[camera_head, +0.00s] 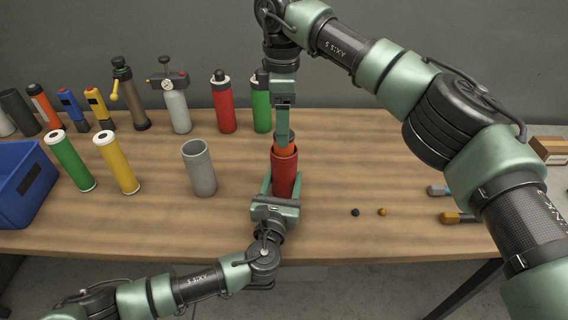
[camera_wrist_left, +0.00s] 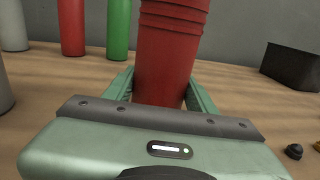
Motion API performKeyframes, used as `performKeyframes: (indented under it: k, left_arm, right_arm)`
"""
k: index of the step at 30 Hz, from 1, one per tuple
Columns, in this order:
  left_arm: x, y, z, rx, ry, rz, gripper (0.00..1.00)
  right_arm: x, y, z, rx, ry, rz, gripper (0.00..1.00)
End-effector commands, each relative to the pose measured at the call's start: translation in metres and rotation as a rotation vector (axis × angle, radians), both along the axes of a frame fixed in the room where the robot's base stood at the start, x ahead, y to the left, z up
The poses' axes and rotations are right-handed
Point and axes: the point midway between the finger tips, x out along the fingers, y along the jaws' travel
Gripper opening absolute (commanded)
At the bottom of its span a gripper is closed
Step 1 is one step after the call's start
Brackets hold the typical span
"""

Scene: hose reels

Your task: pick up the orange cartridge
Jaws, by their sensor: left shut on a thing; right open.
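An orange cartridge (camera_head: 285,152) shows just above the rim of a red tube (camera_head: 284,178); its lower part is hidden inside. My left gripper (camera_head: 283,188) is shut on the red tube from the front, near its lower part. In the left wrist view the red tube (camera_wrist_left: 170,60) stands between the fingers of my left gripper (camera_wrist_left: 160,90), and the orange cartridge is not seen there. My right gripper (camera_head: 284,138) points down from above and is open at the top of the orange cartridge. Its fingers overlap the cartridge, so contact cannot be told.
A grey cup (camera_head: 199,170) stands to the left, with yellow (camera_head: 117,165) and green (camera_head: 72,163) tubes beyond it. Several bottles and tools line the back edge. A blue bin (camera_head: 22,190) is at far left.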

Motion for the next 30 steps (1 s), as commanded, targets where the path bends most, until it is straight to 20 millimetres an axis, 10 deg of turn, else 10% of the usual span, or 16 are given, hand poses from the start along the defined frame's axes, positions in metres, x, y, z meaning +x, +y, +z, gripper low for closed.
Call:
performKeyframes:
  k: [15, 23, 30]
  left_arm:
    - [0.0, 0.0, 0.0, 0.001, 0.0, 0.001, 0.06]
    - [0.0, 0.0, 0.0, 0.001, 0.0, 0.001, 0.06]
    - [0.0, 0.0, 0.0, 0.001, 0.0, 0.001, 0.06]
  right_arm:
    - [0.002, -0.003, -0.044, 0.0, 0.0, 0.0, 0.69]
    - [0.002, -0.003, -0.044, 0.001, 0.0, 0.0, 0.02]
    - [0.002, -0.003, -0.044, 0.001, 0.0, 0.0, 0.0]
